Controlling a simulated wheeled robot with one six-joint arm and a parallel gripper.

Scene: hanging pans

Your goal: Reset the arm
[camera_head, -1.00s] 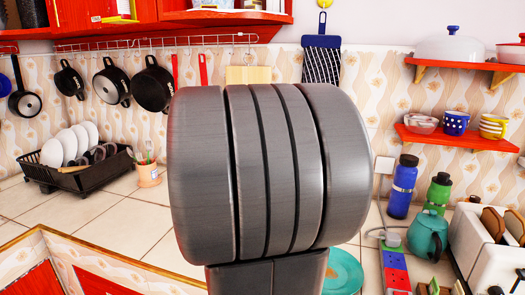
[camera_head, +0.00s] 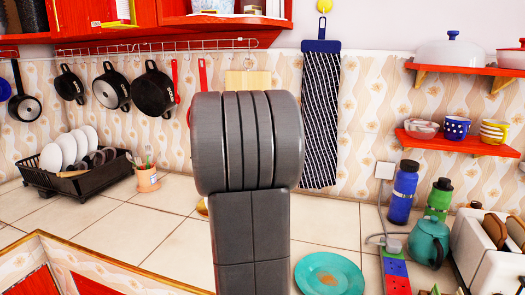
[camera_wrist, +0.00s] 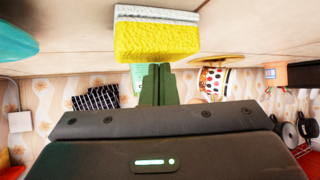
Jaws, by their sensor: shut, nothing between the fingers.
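My gripper (camera_wrist: 158,72) shows in the wrist view as two dark fingers pressed together, shut and empty. A yellow sponge (camera_wrist: 157,40) with a pale layer lies on the counter just beyond the fingertips in that picture. I cannot tell whether they touch. In the head view my own grey arm links fill the middle and hide the gripper and the sponge. Black pans (camera_head: 110,88) hang from a wire rail (camera_head: 160,47) at the left, clear of my arm.
A teal plate (camera_head: 345,262) lies right of my arm. A dish rack (camera_head: 85,190) with plates stands left. Blue (camera_head: 403,190) and green (camera_head: 439,196) bottles, a teal teapot (camera_head: 430,240) and a toaster (camera_head: 490,260) crowd the right. A striped cloth (camera_head: 321,120) hangs behind.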

